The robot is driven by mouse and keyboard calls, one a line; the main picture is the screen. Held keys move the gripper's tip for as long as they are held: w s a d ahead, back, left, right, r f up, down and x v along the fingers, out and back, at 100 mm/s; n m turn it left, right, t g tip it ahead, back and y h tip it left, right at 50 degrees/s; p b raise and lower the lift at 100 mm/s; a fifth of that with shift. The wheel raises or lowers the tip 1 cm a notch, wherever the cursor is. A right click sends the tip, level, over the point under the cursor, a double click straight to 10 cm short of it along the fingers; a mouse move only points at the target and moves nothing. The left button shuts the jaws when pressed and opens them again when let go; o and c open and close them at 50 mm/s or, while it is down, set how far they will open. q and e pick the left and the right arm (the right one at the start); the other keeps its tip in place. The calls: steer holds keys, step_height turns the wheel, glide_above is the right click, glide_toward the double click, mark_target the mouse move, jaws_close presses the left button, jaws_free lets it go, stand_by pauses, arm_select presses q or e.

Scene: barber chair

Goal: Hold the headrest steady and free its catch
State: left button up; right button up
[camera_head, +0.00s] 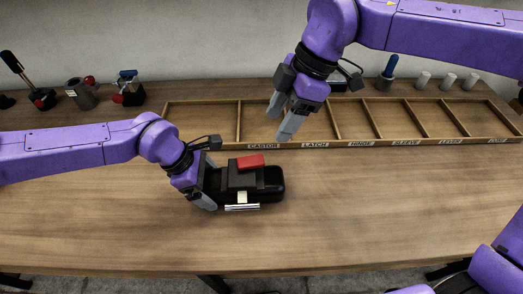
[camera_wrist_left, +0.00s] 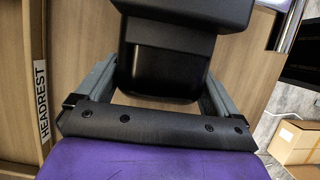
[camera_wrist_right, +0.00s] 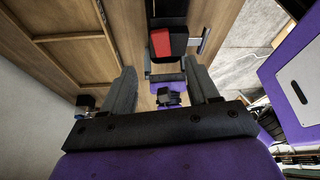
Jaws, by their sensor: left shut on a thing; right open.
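The black headrest (camera_head: 272,184) lies on the table left of centre. A dark block with a red piece (camera_head: 250,161) sits on top of it, and I take the red piece for its catch. A shiny metal bar (camera_head: 242,207) runs along its near side. My left gripper (camera_head: 208,184) is shut on the headrest's left end; in the left wrist view the headrest (camera_wrist_left: 165,72) sits between its fingers. My right gripper (camera_head: 282,120) is open and empty, above and behind the headrest, over the tray. The right wrist view shows the red piece (camera_wrist_right: 160,43) beyond its fingers.
A wooden compartment tray (camera_head: 385,143) with labels such as CASTOR, LATCH and HINGE spans the back. Clamp-like fixtures (camera_head: 128,90) stand at the back left. White cylinders (camera_head: 447,81) and a blue-handled tool (camera_head: 388,70) stand behind the tray. The table's front right is clear.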

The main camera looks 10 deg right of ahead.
mark_target(257, 159)
steer(key=x, duration=1)
steer(key=shift+f, duration=0.25)
steer(key=c, duration=1.1)
